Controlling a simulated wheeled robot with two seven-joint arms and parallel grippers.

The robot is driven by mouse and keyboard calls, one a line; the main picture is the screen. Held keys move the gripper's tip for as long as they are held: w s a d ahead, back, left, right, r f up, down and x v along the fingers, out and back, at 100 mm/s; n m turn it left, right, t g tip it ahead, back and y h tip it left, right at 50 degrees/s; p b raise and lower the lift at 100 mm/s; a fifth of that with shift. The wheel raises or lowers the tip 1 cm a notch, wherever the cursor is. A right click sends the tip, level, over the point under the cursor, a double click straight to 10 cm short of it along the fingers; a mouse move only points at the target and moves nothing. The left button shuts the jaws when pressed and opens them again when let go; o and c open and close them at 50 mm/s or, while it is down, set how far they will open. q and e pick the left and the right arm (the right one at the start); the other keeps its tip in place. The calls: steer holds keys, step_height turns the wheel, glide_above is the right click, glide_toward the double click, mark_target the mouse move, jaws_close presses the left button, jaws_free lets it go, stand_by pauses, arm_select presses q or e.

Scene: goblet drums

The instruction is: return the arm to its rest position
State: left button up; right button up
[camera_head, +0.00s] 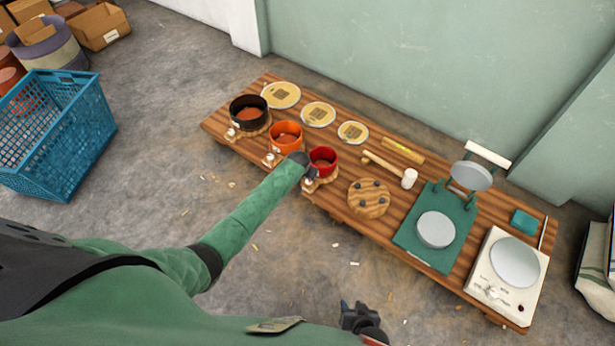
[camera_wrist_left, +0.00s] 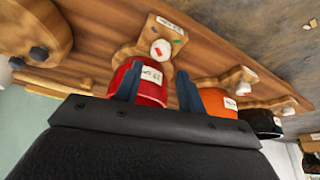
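My left arm reaches in a green sleeve across the head view to the table. Its gripper (camera_head: 308,172) is at the left side of the red drum (camera_head: 323,160). In the left wrist view the two dark fingers (camera_wrist_left: 159,76) stand apart, with the red drum (camera_wrist_left: 152,88) in front of and between them; whether they touch it is unclear. The orange drum (camera_head: 286,136) and the black drum (camera_head: 249,112) stand farther left on the table. My right gripper (camera_head: 361,317) is low in the head view, away from the table, its fingers apart and empty.
The wooden table (camera_head: 335,205) also holds round discs, a mallet (camera_head: 409,178), a knobbed wooden disc (camera_head: 369,199), a green press (camera_head: 435,230) and a white scale (camera_head: 506,275). A blue basket (camera_head: 55,135) stands left. The floor before the table is mostly clear.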

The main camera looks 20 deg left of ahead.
arm_select(q)
steer(key=shift+s+r, duration=0.15)
steer(key=shift+r, duration=0.3)
stand_by(0.3)
